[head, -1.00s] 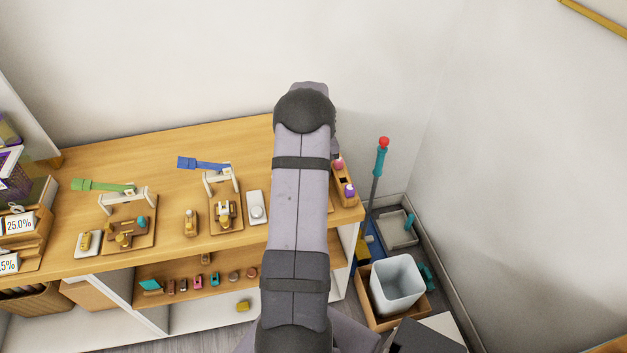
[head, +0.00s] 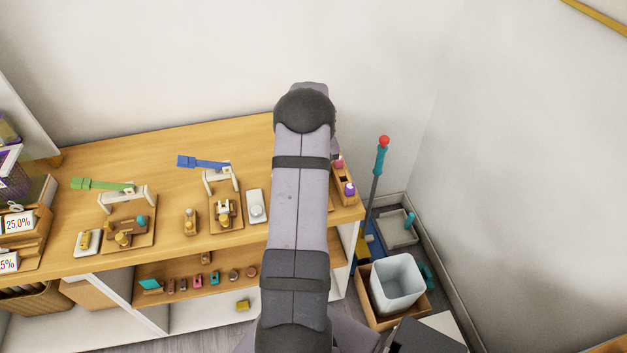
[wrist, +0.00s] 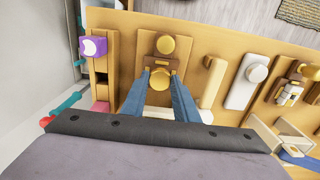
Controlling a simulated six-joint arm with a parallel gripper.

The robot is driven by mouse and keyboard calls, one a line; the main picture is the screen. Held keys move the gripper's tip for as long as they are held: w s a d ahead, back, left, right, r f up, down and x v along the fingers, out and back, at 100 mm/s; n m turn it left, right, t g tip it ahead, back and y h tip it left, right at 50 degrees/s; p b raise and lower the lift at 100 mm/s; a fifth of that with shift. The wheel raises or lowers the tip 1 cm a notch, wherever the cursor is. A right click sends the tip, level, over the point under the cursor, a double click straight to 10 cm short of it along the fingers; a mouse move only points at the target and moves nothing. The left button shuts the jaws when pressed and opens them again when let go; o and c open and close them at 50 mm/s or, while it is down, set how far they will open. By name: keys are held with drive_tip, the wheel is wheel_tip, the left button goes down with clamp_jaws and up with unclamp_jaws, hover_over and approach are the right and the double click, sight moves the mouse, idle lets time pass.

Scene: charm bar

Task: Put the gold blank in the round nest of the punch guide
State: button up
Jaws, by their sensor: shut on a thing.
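In the wrist view, my gripper (wrist: 160,74) has its two blue fingers around a round gold disc (wrist: 158,81), which looks like the gold blank. It is over a wooden board (wrist: 143,46), beside a brown block (wrist: 161,63) that may be the punch guide. A second round gold piece (wrist: 165,45) shows just past the block. The round nest cannot be made out, and I cannot tell whether the held disc touches the block. In the head view my arm hides the gripper and this spot.
In the wrist view, a wooden holder with a purple-topped piece (wrist: 94,47) stands left of the board. A tan bar (wrist: 213,80) and a white rounded device (wrist: 246,82) stand right. In the head view, lever presses with blue (head: 203,163) and green (head: 102,186) handles stand left of my arm.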

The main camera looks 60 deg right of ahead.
drive_tip(key=shift+f+b, duration=0.35)
drive_tip(key=shift+f, duration=0.4)
idle(1.2)
drive_tip(key=o, duration=1)
drive_tip(key=shift+r, duration=0.1)
drive_tip(key=shift+r+b, duration=1.35)
drive_tip(key=shift+r, duration=2.25)
